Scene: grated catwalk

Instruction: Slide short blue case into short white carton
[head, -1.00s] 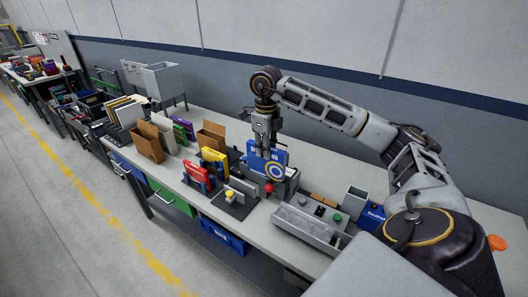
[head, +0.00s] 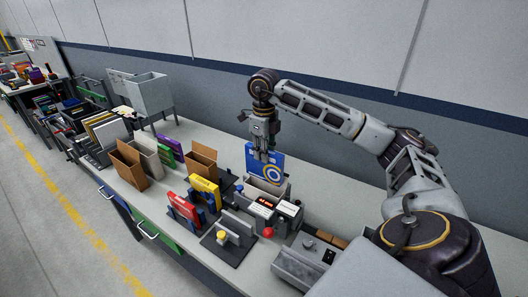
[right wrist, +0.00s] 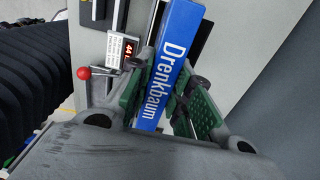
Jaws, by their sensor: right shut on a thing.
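The short blue case (head: 261,162), with a yellow and white ring on its face, is upright in my right gripper (head: 262,153). In the right wrist view the case's blue spine (right wrist: 168,62) reads "Drenkbaum", and the green-padded fingers (right wrist: 165,98) are shut on both sides of it. Its lower edge is at a pale grey open-topped holder (head: 262,189); I cannot tell how far inside it is. A white open carton (head: 145,149) stands upright to the left, between two brown cartons. My left gripper is not in view.
Brown cartons (head: 129,166) (head: 199,160) flank the white one. A yellow case (head: 205,191) and a red case (head: 182,209) stand in front. A red-knobbed device with a lit display (head: 263,207) is close below my right gripper. Bare bench shows at the back (head: 215,137).

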